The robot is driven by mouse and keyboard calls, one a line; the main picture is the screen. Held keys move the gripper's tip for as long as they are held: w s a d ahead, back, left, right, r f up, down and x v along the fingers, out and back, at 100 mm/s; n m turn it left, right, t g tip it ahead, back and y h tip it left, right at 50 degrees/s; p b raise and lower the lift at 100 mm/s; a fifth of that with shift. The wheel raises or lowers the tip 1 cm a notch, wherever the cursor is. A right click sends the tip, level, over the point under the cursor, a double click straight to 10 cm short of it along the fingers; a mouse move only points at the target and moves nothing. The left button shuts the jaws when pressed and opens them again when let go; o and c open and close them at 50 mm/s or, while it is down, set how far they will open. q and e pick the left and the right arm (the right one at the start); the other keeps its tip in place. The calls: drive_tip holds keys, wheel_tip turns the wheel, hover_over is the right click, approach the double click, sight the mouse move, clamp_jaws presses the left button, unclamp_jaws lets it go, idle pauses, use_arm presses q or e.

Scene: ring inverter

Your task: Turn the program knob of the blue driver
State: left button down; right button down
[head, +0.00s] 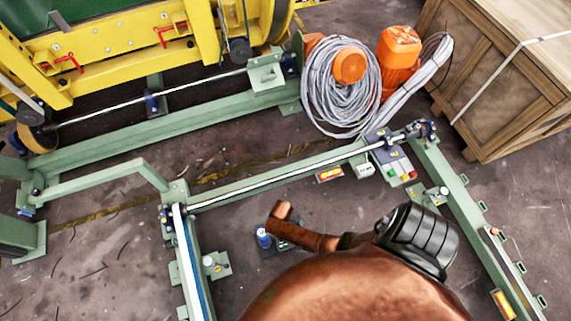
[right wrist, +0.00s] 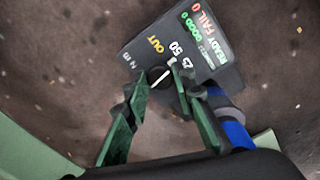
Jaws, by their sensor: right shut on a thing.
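In the right wrist view the driver's dark panel (right wrist: 212,48) carries printed labels such as OUT, 25, 50, READY, GOOD and FAIL. Its small dark knob (right wrist: 160,77) has a pale line slanting up to the right. My right gripper (right wrist: 159,73) has its green fingers on either side of the knob, shut on it. A blue cylindrical part of the driver (right wrist: 236,128) lies behind the right finger. In the head view the blue driver (head: 263,237) stands on the floor, partly covered by my copper-coloured arm, and the fingers are hidden there. My left gripper is not in view.
A green rail frame (head: 270,178) surrounds the floor where the driver stands. A yellow machine (head: 120,70) is at the back left.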

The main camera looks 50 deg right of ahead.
drive_tip(key=shift+d+r+n+p, duration=0.1)
drive_tip(key=shift+n+p, duration=0.25)
drive_tip(key=shift+n, duration=0.55)
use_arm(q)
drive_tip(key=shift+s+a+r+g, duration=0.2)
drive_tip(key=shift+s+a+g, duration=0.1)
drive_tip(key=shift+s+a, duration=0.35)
use_arm(e)
drive_tip(key=shift+n, duration=0.4)
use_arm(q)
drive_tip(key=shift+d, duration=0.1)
use_arm(e)
drive_tip(key=c, duration=1.7)
unclamp_jaws()
drive_tip(key=shift+o, duration=0.4)
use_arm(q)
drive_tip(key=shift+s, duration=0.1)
use_arm(e)
wheel_tip(320, 180, up, 12)
